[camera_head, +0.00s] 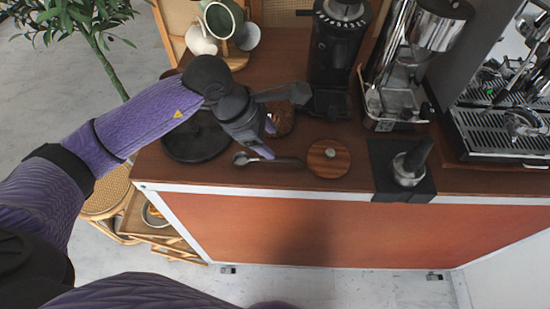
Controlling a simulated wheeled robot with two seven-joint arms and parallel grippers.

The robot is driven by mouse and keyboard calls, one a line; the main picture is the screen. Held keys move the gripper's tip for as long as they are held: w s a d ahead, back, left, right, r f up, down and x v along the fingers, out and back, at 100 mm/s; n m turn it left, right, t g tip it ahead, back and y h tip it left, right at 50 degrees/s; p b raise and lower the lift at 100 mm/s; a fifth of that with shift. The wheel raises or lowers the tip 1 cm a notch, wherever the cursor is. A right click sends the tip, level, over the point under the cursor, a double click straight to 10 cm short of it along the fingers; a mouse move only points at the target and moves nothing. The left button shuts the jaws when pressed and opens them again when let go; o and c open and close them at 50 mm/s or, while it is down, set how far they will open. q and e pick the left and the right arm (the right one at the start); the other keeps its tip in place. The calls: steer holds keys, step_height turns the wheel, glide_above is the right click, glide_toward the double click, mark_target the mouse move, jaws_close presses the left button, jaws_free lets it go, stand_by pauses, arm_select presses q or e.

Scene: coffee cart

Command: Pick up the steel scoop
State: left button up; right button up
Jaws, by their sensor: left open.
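The steel scoop (241,158) lies on the dark wooden cart top near its front edge. Its small steel bowl is at the left and a dark handle runs to the right. My left gripper (267,140) reaches in from the left, its purple-tipped fingers apart. One fingertip appears over or right by the scoop's handle, close behind the bowl; I cannot tell whether it touches. Nothing shows held between the fingers. My right gripper is not in view.
A round wooden lid (329,163) is right of the handle. A black grinder (339,55) stands behind.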

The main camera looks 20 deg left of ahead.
mark_target(284, 159)
arm_select(q)
steer(key=shift+y, duration=0.3)
steer(key=x, duration=0.3)
steer(key=b+x, duration=0.1)
steer(key=x, duration=0.2)
steer(key=b+x, duration=0.1)
steer(key=x, duration=0.2)
steer(key=shift+w+a+f, duration=0.25)
steer(key=shift+f, duration=0.2)
steer(key=shift+r, duration=0.1)
jaws_close()
